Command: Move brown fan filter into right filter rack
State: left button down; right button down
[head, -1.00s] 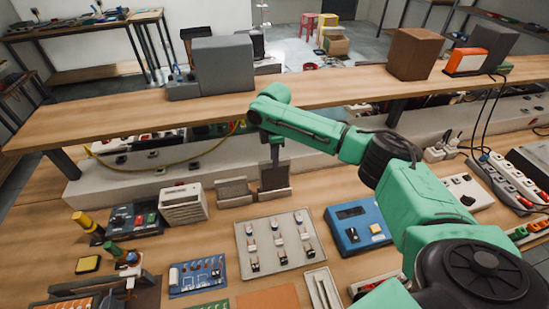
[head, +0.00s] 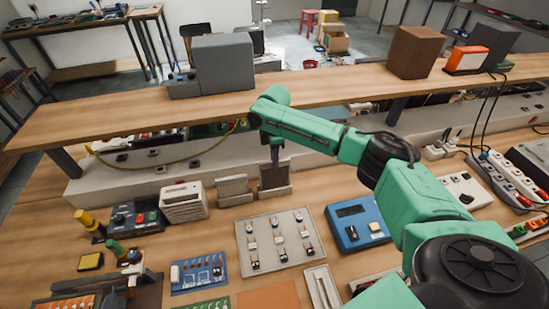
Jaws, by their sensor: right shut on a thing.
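The brown fan filter (head: 274,176) stands upright at the right filter rack (head: 277,193), its lower edge behind the rack's pale front lip. My right gripper (head: 275,158) reaches down from above and is shut on the filter's top edge. The fingertips are small and dark here, so the exact grip is hard to see. Just to the left, a grey filter (head: 233,185) stands in the left filter rack (head: 236,200). My left gripper is out of view.
A wooden shelf (head: 330,92) runs behind the racks, under my right forearm. A white vented box (head: 184,202) stands left of the racks. A switch panel (head: 278,241) and a blue meter (head: 357,227) lie in front. Bare bench shows right of the racks.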

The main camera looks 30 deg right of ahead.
jog(key=shift+f+b, duration=0.8)
jog(key=shift+f, duration=1.3)
jog(key=shift+c, duration=1.5)
grip_release()
notch_tip(320, 180, up, 6)
jog(key=p, duration=0.6)
jog(key=shift+r, duration=0.1)
